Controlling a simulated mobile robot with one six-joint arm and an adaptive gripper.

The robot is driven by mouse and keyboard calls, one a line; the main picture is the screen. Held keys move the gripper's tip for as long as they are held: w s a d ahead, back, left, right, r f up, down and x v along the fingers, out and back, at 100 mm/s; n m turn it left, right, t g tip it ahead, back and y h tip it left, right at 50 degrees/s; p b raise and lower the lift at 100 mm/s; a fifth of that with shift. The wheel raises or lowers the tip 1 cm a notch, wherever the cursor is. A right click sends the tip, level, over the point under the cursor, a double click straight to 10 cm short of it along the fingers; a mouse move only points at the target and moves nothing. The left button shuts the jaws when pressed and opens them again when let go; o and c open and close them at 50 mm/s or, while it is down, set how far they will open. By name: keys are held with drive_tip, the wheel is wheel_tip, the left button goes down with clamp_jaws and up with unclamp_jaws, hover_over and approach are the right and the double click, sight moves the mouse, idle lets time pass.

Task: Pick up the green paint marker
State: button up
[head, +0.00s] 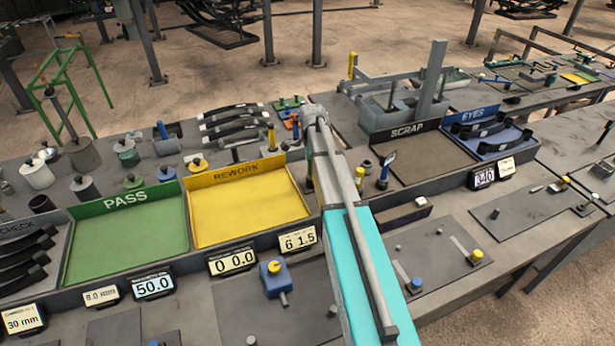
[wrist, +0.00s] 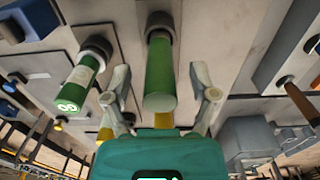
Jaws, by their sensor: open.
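In the wrist view a plain green cylinder with a dark collar (wrist: 160,75), which looks like the green paint marker, lies in the gap between my fingers. My gripper (wrist: 160,83) is open, with one finger on each side of it and visible space between. A second green cylinder (wrist: 78,88) with pale markings on its end and a dark collar sits to the left, outside the left finger. I cannot tell for sure which of the two is the marker. In the head view my arm reaches toward the back of the bench, and neither cylinder can be made out clearly.
In the head view a green PASS tray (head: 125,245) and a yellow REWORK tray (head: 245,205) lie left of my arm. A SCRAP tray (head: 415,160) and a blue EYES tray (head: 490,135) lie right. A grey block (wrist: 250,138) is right of my gripper in the wrist view.

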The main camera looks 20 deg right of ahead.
drive_tip(key=shift+f+b, duration=0.7)
drive_tip(key=shift+f, duration=0.25)
clamp_jaws()
